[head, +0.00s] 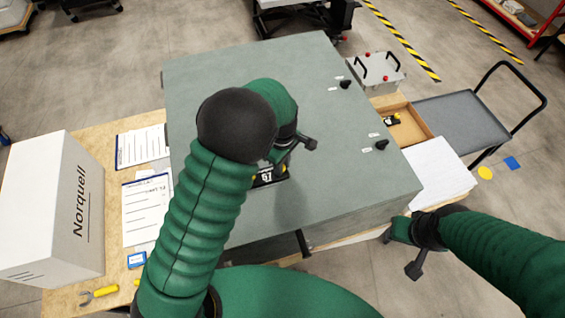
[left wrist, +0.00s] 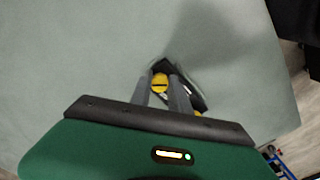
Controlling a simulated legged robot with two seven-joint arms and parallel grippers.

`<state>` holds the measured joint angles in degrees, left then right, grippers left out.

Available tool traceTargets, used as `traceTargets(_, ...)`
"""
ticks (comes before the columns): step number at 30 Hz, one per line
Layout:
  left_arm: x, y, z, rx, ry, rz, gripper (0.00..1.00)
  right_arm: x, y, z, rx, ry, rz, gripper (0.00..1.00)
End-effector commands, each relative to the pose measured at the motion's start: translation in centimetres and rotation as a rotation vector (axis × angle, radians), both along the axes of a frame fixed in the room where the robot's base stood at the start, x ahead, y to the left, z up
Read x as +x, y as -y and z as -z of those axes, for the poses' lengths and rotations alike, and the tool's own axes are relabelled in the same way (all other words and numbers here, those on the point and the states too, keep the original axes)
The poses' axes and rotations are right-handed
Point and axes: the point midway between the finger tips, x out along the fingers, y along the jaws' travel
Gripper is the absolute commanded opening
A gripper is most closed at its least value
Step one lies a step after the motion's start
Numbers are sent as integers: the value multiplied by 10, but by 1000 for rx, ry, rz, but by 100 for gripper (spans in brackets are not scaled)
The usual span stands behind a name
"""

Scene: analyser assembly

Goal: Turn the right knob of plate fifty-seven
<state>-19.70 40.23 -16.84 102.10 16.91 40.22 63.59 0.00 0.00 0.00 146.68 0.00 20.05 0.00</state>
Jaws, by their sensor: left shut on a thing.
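A small black plate (head: 264,177) with white figures lies on the grey-green top of the big box, partly hidden under my left arm. I cannot read its number for certain. My left gripper (head: 283,166) is over the plate. In the left wrist view its fingers (left wrist: 164,84) are shut on a yellow knob (left wrist: 159,83) at the plate (left wrist: 195,98). My right gripper (head: 401,252) is open and empty, low at the right, beyond the box's edge.
The box top (head: 220,80) is mostly clear, with black knobs (head: 345,84) along its right side. A white Norquell carton (head: 60,210) and papers (head: 146,205) are left. A wooden tray (head: 410,125) and a cart (head: 465,118) are right.

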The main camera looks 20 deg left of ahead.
Motion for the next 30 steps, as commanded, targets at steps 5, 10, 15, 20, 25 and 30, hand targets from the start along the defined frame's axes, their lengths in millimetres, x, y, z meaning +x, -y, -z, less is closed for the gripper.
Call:
traceTargets(5, 5, -2, -5, 2, 15, -169, 0, 0, 0, -11, 0, 0, 0, 36)
traceTargets(10, 4, -2, -5, 2, 14, -329, 0, 0, 0, -20, 0, 0, 0, 36)
traceTargets(15, 4, -2, -5, 1, 14, -492, 0, 0, 0, -29, 0, 0, 0, 36)
traceTargets(20, 4, -3, -5, 1, 14, -642, 0, 0, 0, -38, 0, 0, 0, 36)
traceTargets(25, 3, -3, -5, 1, 13, -804, 0, 0, 0, -48, 0, 0, 0, 36)
traceTargets(30, 3, -3, -5, 1, 11, -965, 0, 0, 0, -57, 0, 0, 0, 36)
